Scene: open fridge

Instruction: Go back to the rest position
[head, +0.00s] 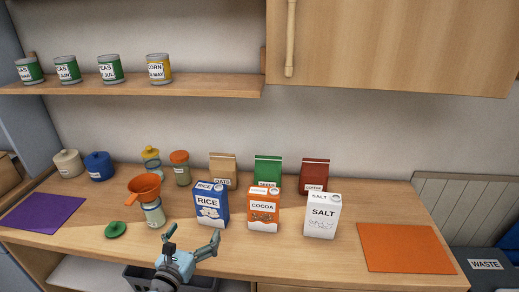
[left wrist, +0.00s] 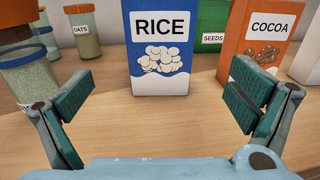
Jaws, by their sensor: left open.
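My left gripper (head: 192,240) is open and empty above the front part of the counter. It is in front of the blue rice box (head: 210,205) and to the right of a jar (head: 154,215) with an orange funnel (head: 145,187) on top. In the left wrist view its two fingers (left wrist: 162,88) are spread wide, with the rice box (left wrist: 160,50) upright beyond them. The jar (left wrist: 32,85) is beyond the left finger, and the cocoa box (left wrist: 264,40) beyond the right. Nothing is between the fingers. My right gripper is not in view.
A green lid (head: 115,230) lies left of the jar. The cocoa box (head: 263,209) and salt box (head: 322,216) stand to the right. A purple mat (head: 42,213) and an orange mat (head: 405,248) lie bare at either end. A shelf (head: 200,87) holding cans hangs above.

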